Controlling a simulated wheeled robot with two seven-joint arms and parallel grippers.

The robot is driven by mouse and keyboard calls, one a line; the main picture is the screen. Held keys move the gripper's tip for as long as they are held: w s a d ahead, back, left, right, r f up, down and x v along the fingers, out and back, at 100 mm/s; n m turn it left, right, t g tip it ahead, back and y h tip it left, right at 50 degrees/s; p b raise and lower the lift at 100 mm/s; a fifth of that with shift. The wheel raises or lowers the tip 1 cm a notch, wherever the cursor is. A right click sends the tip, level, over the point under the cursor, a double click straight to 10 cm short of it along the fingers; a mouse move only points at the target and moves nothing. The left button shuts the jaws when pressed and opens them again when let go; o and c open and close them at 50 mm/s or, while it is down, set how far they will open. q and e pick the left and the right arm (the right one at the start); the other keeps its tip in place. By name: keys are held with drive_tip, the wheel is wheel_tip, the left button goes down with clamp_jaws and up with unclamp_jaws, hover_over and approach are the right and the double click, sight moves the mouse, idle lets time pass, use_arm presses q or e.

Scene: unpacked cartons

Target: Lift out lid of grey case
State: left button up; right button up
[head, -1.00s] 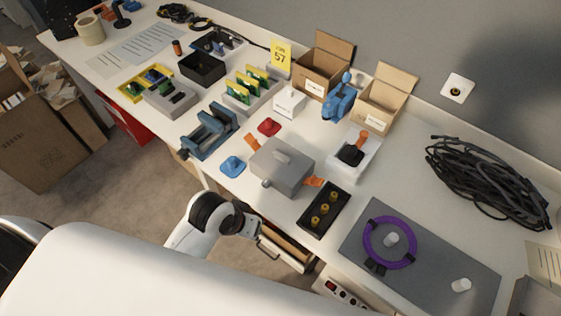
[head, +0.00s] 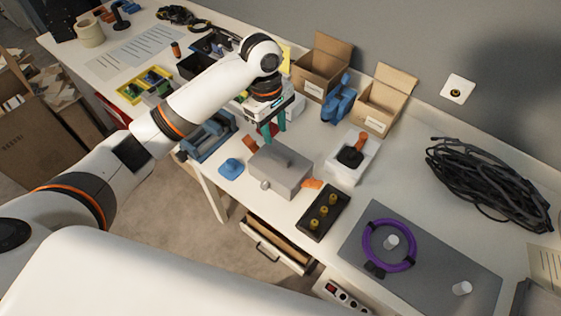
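The grey case (head: 275,180) stands on the white bench near its front edge. An orange flap (head: 312,184) sticks out at the case's right side. A small grey knob or latch shows on its front. My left gripper (head: 272,131) has teal fingers pointing down, just behind and left of the case and above the bench. My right gripper is not in view.
A blue piece (head: 231,168) lies left of the case and a black tray (head: 323,212) with yellow knobs lies right of it. A white box (head: 349,158) stands behind right. Open cartons (head: 320,66) line the wall. A drawer (head: 277,243) below is open.

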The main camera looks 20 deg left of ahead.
use_arm(q)
drive_tip(key=n, duration=0.1)
hover_over(280, 156)
drive_tip(key=a, duration=0.1)
wheel_tip(280, 156, down, 5)
drive_tip(key=shift+a, duration=0.15)
drive_tip(key=shift+d+f+p, duration=0.15)
drive_tip(key=shift+d+f, duration=0.05)
drive_tip(key=shift+f, duration=0.75)
drive_tip(key=shift+d+f+p, duration=0.2)
drive_tip(key=shift+d+f, duration=0.05)
drive_tip(key=shift+f, duration=0.65)
drive_tip(key=shift+d+f+p, duration=0.15)
drive_tip(key=shift+d+f, duration=0.05)
drive_tip(key=shift+f, duration=0.75)
clamp_jaws()
